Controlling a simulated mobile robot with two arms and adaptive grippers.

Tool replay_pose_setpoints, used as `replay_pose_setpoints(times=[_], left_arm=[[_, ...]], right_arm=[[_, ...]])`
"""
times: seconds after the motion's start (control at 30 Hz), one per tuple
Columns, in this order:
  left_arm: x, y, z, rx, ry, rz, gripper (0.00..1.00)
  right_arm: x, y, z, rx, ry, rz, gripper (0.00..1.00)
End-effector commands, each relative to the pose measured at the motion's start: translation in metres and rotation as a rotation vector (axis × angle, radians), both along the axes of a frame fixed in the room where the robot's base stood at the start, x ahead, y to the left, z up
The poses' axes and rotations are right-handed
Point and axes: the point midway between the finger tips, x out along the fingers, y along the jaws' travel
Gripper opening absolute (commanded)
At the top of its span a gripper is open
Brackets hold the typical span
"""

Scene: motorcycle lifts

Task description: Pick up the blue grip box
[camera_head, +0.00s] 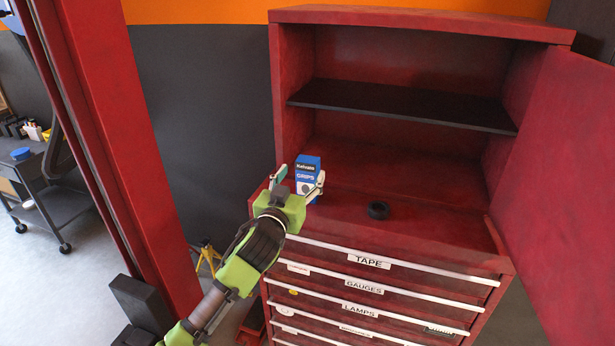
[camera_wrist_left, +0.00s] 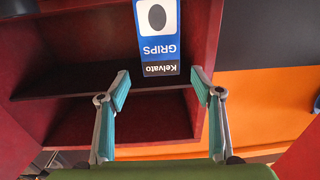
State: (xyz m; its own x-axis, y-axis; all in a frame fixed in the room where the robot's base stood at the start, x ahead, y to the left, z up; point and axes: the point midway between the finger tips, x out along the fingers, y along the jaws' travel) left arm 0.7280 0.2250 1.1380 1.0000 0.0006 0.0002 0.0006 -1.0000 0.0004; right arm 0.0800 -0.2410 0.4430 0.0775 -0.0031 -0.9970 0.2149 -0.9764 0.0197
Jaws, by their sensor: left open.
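The blue grip box (camera_head: 308,174) stands upright on the red cabinet's top surface, at its left side. It has a black and white label reading "Kelvato GRIPS". My left gripper (camera_head: 298,182) is open, with its fingers close to the box in the head view. In the left wrist view the box (camera_wrist_left: 158,38) appears upside down, ahead of the two spread teal-padded fingers (camera_wrist_left: 160,88). The box looks roughly in line with the gap between the fingertips. I cannot tell whether a finger touches it. My right gripper is in neither view.
A black ring-shaped roll (camera_head: 378,209) lies right of the box on the red cabinet (camera_head: 420,205). A black shelf (camera_head: 400,103) is above. The cabinet door (camera_head: 565,170) stands open at the right. A red post (camera_head: 120,130) rises at the left, near my left arm.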

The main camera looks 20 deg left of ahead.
Motion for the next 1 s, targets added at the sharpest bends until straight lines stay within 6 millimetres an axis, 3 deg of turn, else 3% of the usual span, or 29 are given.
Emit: replay_pose_setpoints(times=[0.33,0.5,0.7,1.0], left_arm=[[0.024,0.0,0.005,0.001,0.001,0.001,0.6],[0.047,0.001,0.014,0.002,0.001,0.001,0.6],[0.065,0.001,0.01,0.0,0.001,0.0,0.6],[0.068,0.001,0.008,0.0,0.001,-0.001,0.6]], right_arm=[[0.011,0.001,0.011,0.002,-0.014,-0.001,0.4],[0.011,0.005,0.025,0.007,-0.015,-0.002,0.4],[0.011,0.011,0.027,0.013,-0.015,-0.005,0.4],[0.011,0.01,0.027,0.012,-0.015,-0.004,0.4]])
